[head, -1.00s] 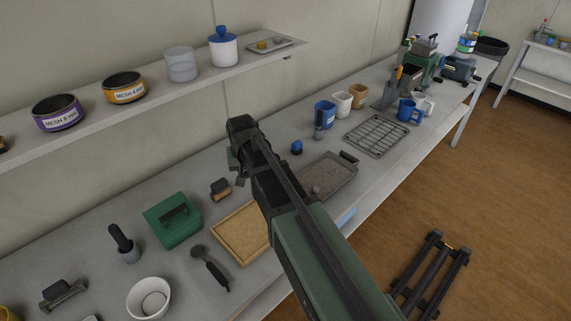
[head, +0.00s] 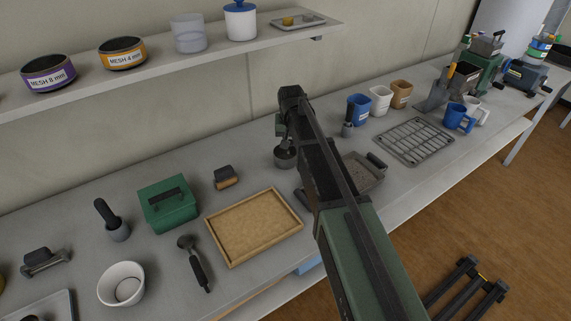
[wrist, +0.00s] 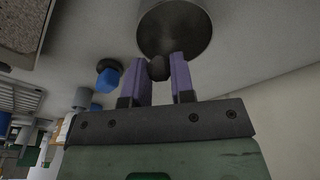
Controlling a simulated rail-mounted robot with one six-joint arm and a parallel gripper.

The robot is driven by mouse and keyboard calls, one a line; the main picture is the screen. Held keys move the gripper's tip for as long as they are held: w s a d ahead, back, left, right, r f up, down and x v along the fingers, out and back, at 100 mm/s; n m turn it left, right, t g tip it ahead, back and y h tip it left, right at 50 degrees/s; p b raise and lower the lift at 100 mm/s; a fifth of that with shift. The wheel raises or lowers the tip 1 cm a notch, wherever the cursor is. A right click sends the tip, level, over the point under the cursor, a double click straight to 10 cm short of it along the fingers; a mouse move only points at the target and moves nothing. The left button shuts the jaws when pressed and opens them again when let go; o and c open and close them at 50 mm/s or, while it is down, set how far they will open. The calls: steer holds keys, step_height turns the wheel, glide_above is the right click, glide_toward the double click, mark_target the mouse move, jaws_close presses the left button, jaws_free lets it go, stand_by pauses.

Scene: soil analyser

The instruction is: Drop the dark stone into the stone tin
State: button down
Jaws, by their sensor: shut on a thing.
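My gripper (wrist: 157,75) shows its two purple fingers in the wrist view, closed on the small dark stone (wrist: 158,69). The round grey metal tin (wrist: 175,28) is just beyond the fingertips in that view, and its dark round face fills the upper middle. In the head view the tin (head: 285,158) stands on the bench right below my gripper (head: 283,141). The stone is hidden in the head view. The stone appears close to the tin, but I cannot tell the exact height between them.
A wooden tray (head: 250,262) lies left of my arm, with a green box (head: 168,205) and a brush (head: 226,178) behind it. A grey soil tray (head: 364,178) is partly hidden by my arm. A blue-topped object (wrist: 109,77) is near the tin. A shelf (head: 215,67) runs above.

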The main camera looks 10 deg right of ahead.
step_height(320, 180, down, 2)
steer(key=shift+f+b, duration=0.15)
steer(key=shift+b, duration=0.4)
steer(key=c, duration=0.9)
jaws_free()
steer(key=r+p, duration=0.3)
steer(key=s+r+p, duration=0.1)
steer(key=r+p, duration=0.7)
steer(key=shift+s+a, duration=0.1)
steer(key=shift+s, duration=0.05)
